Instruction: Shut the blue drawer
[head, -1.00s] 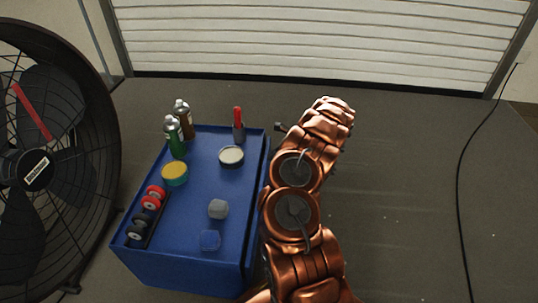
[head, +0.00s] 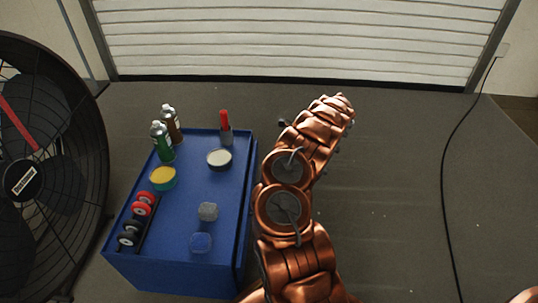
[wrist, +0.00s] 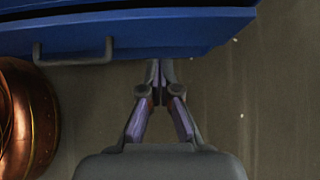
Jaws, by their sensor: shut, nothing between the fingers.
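The blue cabinet (head: 183,212) stands left of my arm in the head view, with a narrow blue strip along its right side. In the wrist view the blue drawer front (wrist: 185,36) crosses the top, its lower edge sticking out past a dark gap under the cabinet top (wrist: 150,12). A grey bar handle (wrist: 72,62) is on the drawer front, left of my gripper. My gripper (wrist: 160,64) is shut and empty, its fingertips at the drawer front's edge; I cannot tell whether they touch. In the head view my arm hides the gripper.
Spray cans (head: 162,140), a yellow-topped tin (head: 163,178), a white-topped tin (head: 219,159) and small wheels (head: 136,220) stand on the cabinet. A large black fan (head: 60,150) is close on its left. Floor (head: 390,180) to the right is clear, with a cable (head: 446,180) farther right.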

